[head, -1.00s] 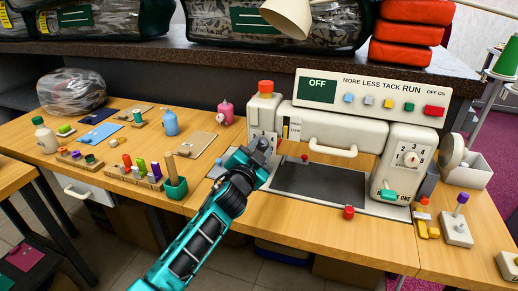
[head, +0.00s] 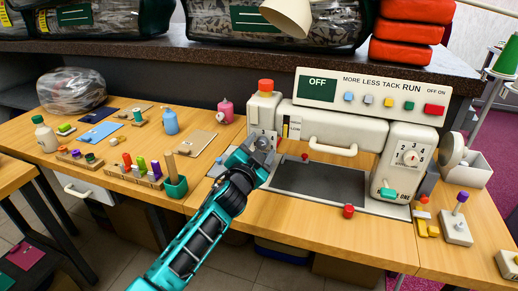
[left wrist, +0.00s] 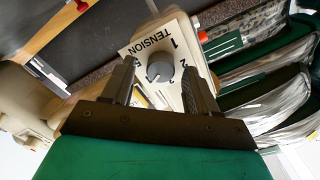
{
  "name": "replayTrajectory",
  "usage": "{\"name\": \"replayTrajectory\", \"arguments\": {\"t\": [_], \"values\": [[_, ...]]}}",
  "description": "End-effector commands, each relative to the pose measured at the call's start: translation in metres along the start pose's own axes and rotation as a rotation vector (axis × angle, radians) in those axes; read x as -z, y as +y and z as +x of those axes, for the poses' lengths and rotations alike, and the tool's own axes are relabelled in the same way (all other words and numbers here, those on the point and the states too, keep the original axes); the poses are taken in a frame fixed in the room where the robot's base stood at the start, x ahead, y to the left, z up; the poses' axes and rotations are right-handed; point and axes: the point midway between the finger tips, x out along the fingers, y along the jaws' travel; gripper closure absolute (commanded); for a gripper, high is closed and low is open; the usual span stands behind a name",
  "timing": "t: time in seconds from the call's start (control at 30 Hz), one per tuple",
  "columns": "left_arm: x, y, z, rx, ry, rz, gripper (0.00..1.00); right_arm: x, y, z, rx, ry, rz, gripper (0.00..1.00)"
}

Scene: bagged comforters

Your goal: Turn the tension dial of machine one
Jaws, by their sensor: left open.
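The machine (head: 330,128) is a cream sewing machine on the wooden table, with a green OFF display. Its tension dial (left wrist: 160,68) is a round grey knob on a white plate marked TENSION with numbers, seen in the left wrist view. My left gripper (left wrist: 160,75) is open, its two fingers on either side of the dial in that view; I cannot tell whether they touch it. In the head view my left gripper (head: 262,148) is at the machine's left end and hides most of the dial. My right gripper is not in view.
A numbered dial (head: 410,157) is on the machine's right end. A red knob (head: 348,211) stands at the table's front. A green cup (head: 176,188) and thread spools (head: 140,168) stand left of my arm. Bagged comforters (head: 275,22) lie on the shelf behind.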

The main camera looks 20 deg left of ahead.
Motion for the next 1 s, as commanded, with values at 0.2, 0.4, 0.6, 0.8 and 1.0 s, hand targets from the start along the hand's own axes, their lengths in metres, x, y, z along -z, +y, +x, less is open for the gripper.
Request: {"name": "replayTrajectory", "arguments": {"t": [0.2,0.4,0.6,0.8,1.0], "values": [[0.001,-0.001,-0.005,0.001,0.001,0.0,0.41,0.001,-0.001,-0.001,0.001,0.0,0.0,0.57],[0.0,0.0,-0.034,-0.001,0.0,-0.001,0.41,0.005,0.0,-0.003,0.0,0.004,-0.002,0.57],[0.0,0.0,-0.076,-0.001,-0.001,-0.001,0.41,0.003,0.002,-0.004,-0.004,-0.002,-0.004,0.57],[0.0,0.0,-0.11,0.0,-0.001,-0.001,0.41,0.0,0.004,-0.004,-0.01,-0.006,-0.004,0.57],[0.0,0.0,-0.127,0.0,0.0,0.0,0.41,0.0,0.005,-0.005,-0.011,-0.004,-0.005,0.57]]}}
